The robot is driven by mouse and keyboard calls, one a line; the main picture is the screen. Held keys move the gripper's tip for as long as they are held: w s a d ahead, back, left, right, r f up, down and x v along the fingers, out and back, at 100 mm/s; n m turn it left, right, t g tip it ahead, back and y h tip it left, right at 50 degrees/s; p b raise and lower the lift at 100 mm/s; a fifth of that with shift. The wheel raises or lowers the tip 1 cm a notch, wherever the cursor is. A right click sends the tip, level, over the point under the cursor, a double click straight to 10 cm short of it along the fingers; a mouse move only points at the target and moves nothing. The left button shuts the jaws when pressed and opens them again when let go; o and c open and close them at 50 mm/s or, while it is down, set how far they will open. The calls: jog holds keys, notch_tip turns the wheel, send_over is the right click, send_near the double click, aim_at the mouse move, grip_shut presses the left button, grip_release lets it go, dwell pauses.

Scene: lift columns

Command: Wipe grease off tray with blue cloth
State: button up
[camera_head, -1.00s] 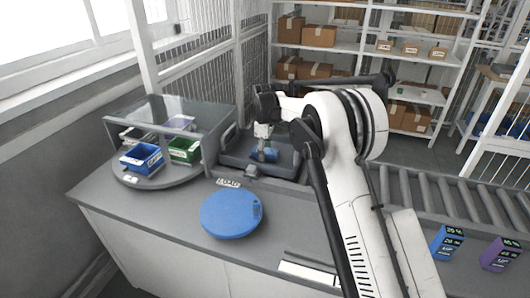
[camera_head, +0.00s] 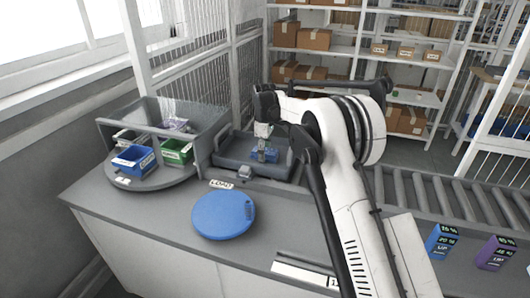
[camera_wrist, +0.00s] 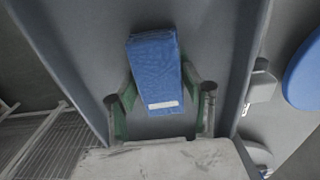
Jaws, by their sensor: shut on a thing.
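The blue cloth (camera_wrist: 156,75) is a folded block with a white label strip, seen large in the wrist view. My gripper (camera_wrist: 162,100) is shut on it, with a green-lined finger on either side. The tray's floor and walls also show around the cloth in the wrist view (camera_wrist: 90,50). I cannot tell whether the cloth touches the tray floor. No grease can be made out.
A blue round disc (camera_head: 222,215) lies on the counter in front of the tray. A roller conveyor (camera_head: 450,195) and blue and purple boxes are at right.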

jog(key=shift+s+a+f+b, duration=0.15)
jog(key=shift+s+b, duration=0.2)
jog(key=shift+s, duration=0.3)
jog(key=shift+w+r, duration=0.25)
jog(key=shift+w, duration=0.5)
jog(key=shift+w+d+p, duration=0.15)
jog(key=shift+w+d, duration=0.1)
jog(key=shift+w, duration=0.3)
jog(key=shift+w+d+p, duration=0.15)
jog(key=shift+w+d, duration=0.05)
jog(key=shift+w, duration=0.3)
jog(key=shift+w+d+r, duration=0.1)
jog(key=shift+w+r, duration=0.05)
jog(key=shift+w, duration=0.1)
jog(key=shift+s+r+p, duration=0.1)
jog(key=shift+r+p, duration=1.4)
jog(key=shift+r, duration=2.45)
jog(key=shift+s+p, duration=0.1)
jog(key=shift+p, duration=0.3)
